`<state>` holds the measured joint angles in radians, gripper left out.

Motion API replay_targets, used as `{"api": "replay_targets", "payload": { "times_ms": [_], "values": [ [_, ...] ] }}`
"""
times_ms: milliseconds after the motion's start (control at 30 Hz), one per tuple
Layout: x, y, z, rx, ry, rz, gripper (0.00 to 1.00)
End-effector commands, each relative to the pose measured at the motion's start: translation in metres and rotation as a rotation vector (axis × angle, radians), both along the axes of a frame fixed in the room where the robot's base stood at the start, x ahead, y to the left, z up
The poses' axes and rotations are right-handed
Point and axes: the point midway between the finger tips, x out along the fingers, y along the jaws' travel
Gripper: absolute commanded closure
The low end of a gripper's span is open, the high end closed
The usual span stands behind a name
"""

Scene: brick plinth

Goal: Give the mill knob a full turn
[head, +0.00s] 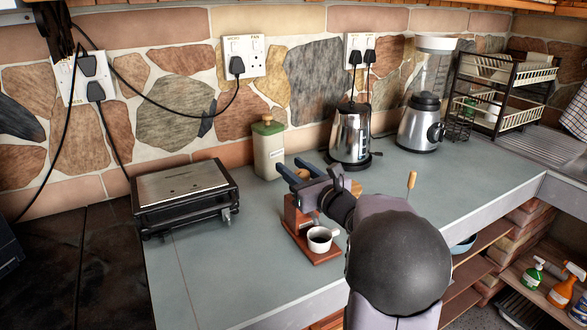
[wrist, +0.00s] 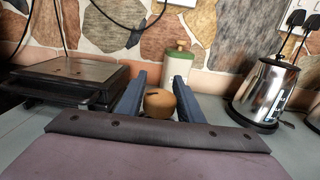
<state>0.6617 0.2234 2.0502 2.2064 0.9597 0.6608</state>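A round tan wooden knob (wrist: 160,104) with a dark mark on top shows between my gripper's fingers in the wrist view. I take it for the mill knob; the body below it is hidden by my gripper. My gripper (wrist: 161,78) is open, with a finger on each side of the knob and narrow gaps seen on both sides. In the head view my gripper (head: 290,172) reaches back-left above the counter, over a brown wooden stand (head: 291,212). A small tan piece (head: 356,187) shows behind my wrist there; I cannot tell whether it is the knob.
A white cup (head: 319,239) with dark contents sits on the stand's base. A black grill (head: 184,196) is at left, a green-lidded canister (head: 268,150) behind, and a kettle (head: 351,135) and blender (head: 421,122) at back right. The front-left counter (head: 220,280) is clear.

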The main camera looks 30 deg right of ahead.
Motion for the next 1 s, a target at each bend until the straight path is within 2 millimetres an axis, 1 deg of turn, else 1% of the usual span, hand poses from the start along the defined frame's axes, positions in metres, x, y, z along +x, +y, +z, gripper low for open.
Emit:
{"api": "replay_targets", "payload": {
  "times_ms": [33,100,567,1000],
  "values": [
    [-0.0001,0.0,0.0,0.0,0.0,0.0,0.79],
    [-0.0002,0.0,0.0,0.0,0.0,0.0,0.93],
    [0.0009,-0.001,-0.0016,-0.006,-0.002,-0.035,0.94],
    [0.0017,-0.0064,-0.0044,-0.011,-0.007,-0.172,0.94]
  ]
}}
